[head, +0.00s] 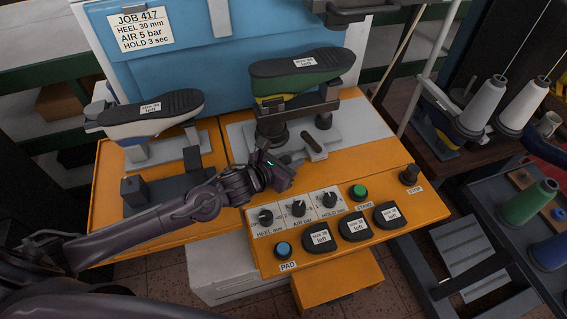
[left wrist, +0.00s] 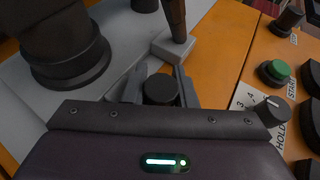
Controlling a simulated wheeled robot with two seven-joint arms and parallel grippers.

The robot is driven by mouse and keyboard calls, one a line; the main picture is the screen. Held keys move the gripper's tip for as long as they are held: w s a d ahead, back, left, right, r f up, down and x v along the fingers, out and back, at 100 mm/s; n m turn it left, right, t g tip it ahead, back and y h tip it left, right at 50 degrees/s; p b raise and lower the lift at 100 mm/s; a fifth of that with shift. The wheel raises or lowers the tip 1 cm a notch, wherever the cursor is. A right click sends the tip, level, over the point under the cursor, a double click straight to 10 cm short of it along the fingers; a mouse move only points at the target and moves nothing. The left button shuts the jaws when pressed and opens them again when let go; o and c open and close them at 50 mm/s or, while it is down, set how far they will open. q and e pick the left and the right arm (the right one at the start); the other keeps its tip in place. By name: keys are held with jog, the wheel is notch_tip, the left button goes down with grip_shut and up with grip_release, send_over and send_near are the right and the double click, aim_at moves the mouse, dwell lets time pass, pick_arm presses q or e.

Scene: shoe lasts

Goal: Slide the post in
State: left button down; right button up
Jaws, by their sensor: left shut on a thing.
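My left gripper (head: 290,158) reaches in over the orange bench, just in front of the press on the right-hand grey plate. In the left wrist view its grey fingers (left wrist: 160,82) are shut on a dark round knob (left wrist: 160,91). In the head view my gripper hides this knob. A thick dark round post (head: 272,132) stands on the grey plate under a green and yellow shoe last (head: 302,72) with a dark sole. The post's flanged foot (left wrist: 68,65) is left of my fingers in the left wrist view. My right gripper is not in view.
A small lever (head: 313,145) on a grey block stands close beyond my fingers. In front are three dials (head: 298,208), a green START button (head: 359,191) and several dark labelled pads (head: 354,226). Another last (head: 152,113) stands on the left fixture. A job card (head: 139,29) hangs behind.

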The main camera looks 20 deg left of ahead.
pick_arm(q)
jog(key=w+d+b, duration=0.2)
jog(key=w+d, duration=0.1)
jog(key=d, duration=0.1)
jog(key=w+d+b, duration=0.3)
jog(key=d, duration=0.1)
jog(key=w+d+b, duration=0.2)
jog(key=d+b, duration=0.1)
jog(key=d, duration=0.2)
jog(key=shift+w, duration=0.4)
jog(key=shift+w+d, duration=0.25)
jog(key=shift+d, duration=0.15)
jog(key=shift+r, duration=0.15)
jog(key=c, duration=1.6)
grip_release()
jog(key=o, duration=0.4)
jog(key=shift+w+d, duration=0.1)
jog(key=shift+d, duration=0.1)
jog(key=shift+a, duration=0.1)
